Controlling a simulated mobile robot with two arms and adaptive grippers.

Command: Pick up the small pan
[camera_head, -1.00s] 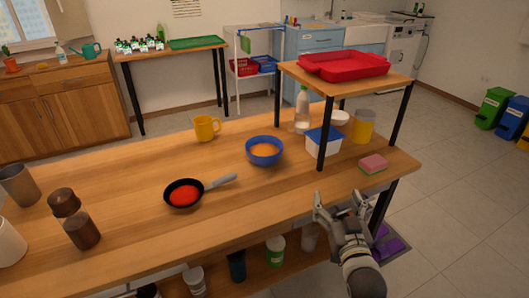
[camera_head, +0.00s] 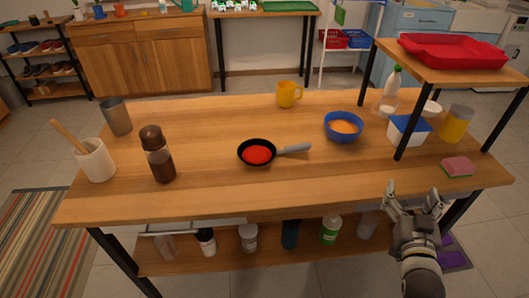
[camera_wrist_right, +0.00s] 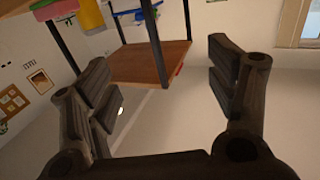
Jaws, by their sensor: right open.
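The small pan (camera_head: 257,153) is black with a grey handle (camera_head: 294,149) pointing right, and holds something red. It lies on the middle of the wooden table. My right gripper (camera_head: 412,192) is open and empty at the table's front edge, to the right of the pan and apart from it. In the right wrist view its two fingers (camera_wrist_right: 160,85) stand wide apart with nothing between them, and the pan does not show there. My left gripper is not in view.
A blue bowl (camera_head: 343,128) stands right of the pan, a yellow mug (camera_head: 289,94) behind it, a brown-capped dispenser (camera_head: 158,155) to its left. A raised shelf (camera_head: 453,62) with a red tray (camera_head: 455,50) and a pink sponge (camera_head: 457,167) are at the right. The table in front of the pan is clear.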

